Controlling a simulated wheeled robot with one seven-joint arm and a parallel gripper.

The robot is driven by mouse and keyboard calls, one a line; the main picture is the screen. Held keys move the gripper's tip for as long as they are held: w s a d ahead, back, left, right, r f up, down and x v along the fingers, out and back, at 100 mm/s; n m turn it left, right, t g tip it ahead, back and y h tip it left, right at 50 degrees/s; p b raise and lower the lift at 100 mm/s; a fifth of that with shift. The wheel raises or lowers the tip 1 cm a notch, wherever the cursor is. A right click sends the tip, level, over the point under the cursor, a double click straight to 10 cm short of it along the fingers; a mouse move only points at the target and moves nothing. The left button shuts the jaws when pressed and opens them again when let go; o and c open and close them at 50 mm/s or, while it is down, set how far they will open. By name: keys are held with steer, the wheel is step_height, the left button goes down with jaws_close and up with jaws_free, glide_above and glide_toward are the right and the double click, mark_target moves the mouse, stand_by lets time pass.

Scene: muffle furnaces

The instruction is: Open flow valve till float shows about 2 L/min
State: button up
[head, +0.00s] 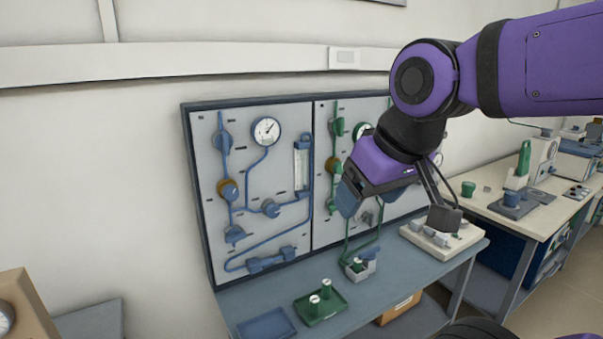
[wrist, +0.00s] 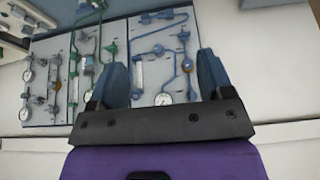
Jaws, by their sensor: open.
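A wall panel (head: 245,180) carries blue piping on its left section and green piping on the section beside it. A flow meter tube (head: 302,168) stands upright on the blue section; its float is too small to read. A blue valve knob (head: 270,208) sits left of and below the tube, and a brown-and-blue knob (head: 229,190) is further left. Which knob is the flow valve I cannot tell. My gripper (head: 362,203) is open and empty in front of the green section, hiding part of it. In the wrist view my gripper (wrist: 162,62) faces the inverted panel, fingers apart, touching nothing.
A round gauge (head: 266,130) is above the blue piping. The bench below holds a green tray (head: 320,304) with small cylinders, a blue tray (head: 267,325) and a pale block with fittings (head: 443,237). Another bench stands at right. Space before the blue section looks clear.

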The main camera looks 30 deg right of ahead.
mark_target(274, 212)
steer(key=shift+w, duration=0.1)
stand_by(0.3)
steer(key=w+d+f+n+t, duration=0.1)
steer(key=w+d+f+t, duration=0.3)
steer(key=w, duration=1)
steer(key=w+a+f+n+t, duration=0.15)
steer(key=w+f, duration=0.35)
steer(key=w, duration=0.9)
steer(key=w+d+f+t, duration=0.2)
steer(key=w+f+t, duration=0.2)
steer(key=f, duration=0.6)
steer(key=w+d+f+t, duration=0.25)
steer(key=w+f, duration=0.25)
steer(key=f, duration=0.5)
steer(key=shift+t, duration=0.4)
steer(key=w, duration=1)
steer(key=shift+w+a+r, duration=0.15)
steer(key=shift+w+a, duration=0.1)
steer(key=shift+w, duration=0.05)
steer(key=shift+c, duration=0.3)
steer(key=c, duration=0.9)
steer(key=shift+o, duration=0.2)
